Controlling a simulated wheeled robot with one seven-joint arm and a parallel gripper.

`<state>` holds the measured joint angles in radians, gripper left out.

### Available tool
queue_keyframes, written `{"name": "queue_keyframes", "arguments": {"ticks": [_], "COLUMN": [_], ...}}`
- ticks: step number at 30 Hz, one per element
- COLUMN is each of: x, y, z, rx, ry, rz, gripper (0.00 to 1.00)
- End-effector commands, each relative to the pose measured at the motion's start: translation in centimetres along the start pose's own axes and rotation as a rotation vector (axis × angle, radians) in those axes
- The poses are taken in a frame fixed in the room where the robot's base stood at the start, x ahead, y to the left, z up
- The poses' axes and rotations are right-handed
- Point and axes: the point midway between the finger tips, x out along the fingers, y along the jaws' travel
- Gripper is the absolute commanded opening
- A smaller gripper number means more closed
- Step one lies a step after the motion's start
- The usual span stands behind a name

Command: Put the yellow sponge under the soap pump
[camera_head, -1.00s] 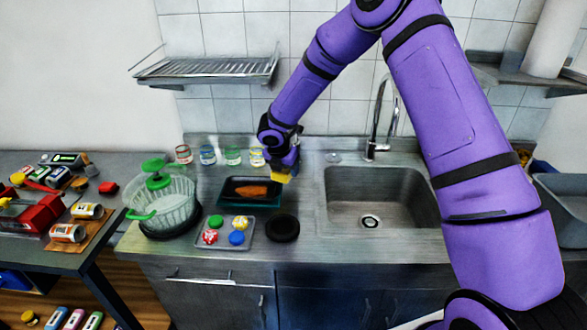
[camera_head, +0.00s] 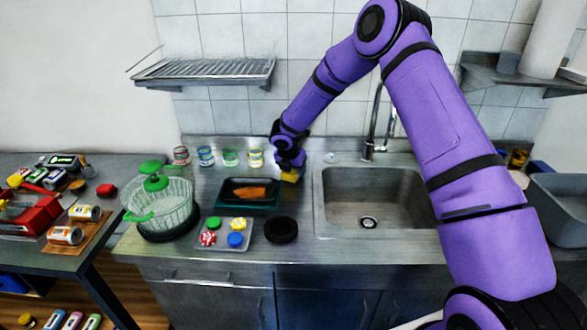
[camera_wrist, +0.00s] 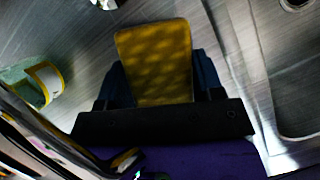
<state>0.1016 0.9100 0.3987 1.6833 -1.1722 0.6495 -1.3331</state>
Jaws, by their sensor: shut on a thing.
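The yellow sponge (camera_head: 290,176) is in my gripper (camera_head: 290,168), low over the steel counter between the green-edged tray and the sink. In the wrist view the sponge (camera_wrist: 155,60) stands out from between the two dark fingers of my gripper (camera_wrist: 158,88), which are shut on its sides. I cannot tell whether the sponge touches the counter. I cannot make out a soap pump for certain. A small round pale item (camera_head: 331,157) lies on the counter behind the sink's left edge.
The sink (camera_head: 335,215) with its tap (camera_head: 371,140) is right of my gripper. The tray (camera_head: 249,207) with an orange item is at its left. A black disc (camera_head: 281,230) lies in front, and a rack (camera_head: 205,72) hangs above.

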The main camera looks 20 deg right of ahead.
Motion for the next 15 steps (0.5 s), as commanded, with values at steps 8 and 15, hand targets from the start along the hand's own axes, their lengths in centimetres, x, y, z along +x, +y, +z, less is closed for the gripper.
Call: {"name": "queue_keyframes", "arguments": {"ticks": [8,15], "x": [0.44,0.43], "y": [-0.01,-0.01], "z": [-0.18,-0.19], "rx": [0.000,0.000], "ry": [0.000,0.000], "rz": [-0.001,0.000], "gripper": [0.75,0.86]}}
